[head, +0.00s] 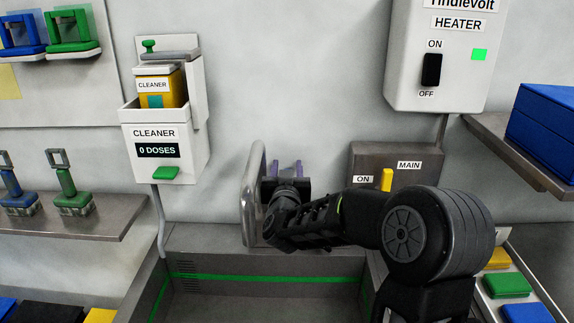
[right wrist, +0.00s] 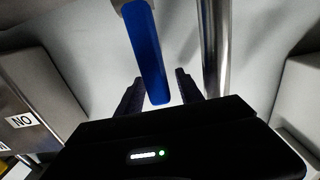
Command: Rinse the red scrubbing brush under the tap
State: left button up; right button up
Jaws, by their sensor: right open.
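My right gripper (head: 287,168) is open in front of the back wall, just right of the curved silver tap pipe (head: 247,205). In the right wrist view, a blue lever (right wrist: 147,55) lies between the open fingers (right wrist: 158,82), with gaps on both sides. The tap pipe (right wrist: 214,45) stands just right of the fingers there. The blue lever is hidden in the head view. The red scrubbing brush is not visible in either view. My left gripper is not in view.
A grey sink (head: 265,278) with a green line lies below. Blue (head: 12,195) and green (head: 70,190) brushes stand on the left shelf. A cleaner dispenser (head: 165,135) reads 0 DOSES. The MAIN box (head: 408,152) and heater (head: 436,55) are to the right.

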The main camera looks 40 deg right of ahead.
jog(key=shift+w+d, duration=0.2)
jog(key=shift+w, duration=0.05)
grip_shut()
dwell(0.3)
dwell(0.9)
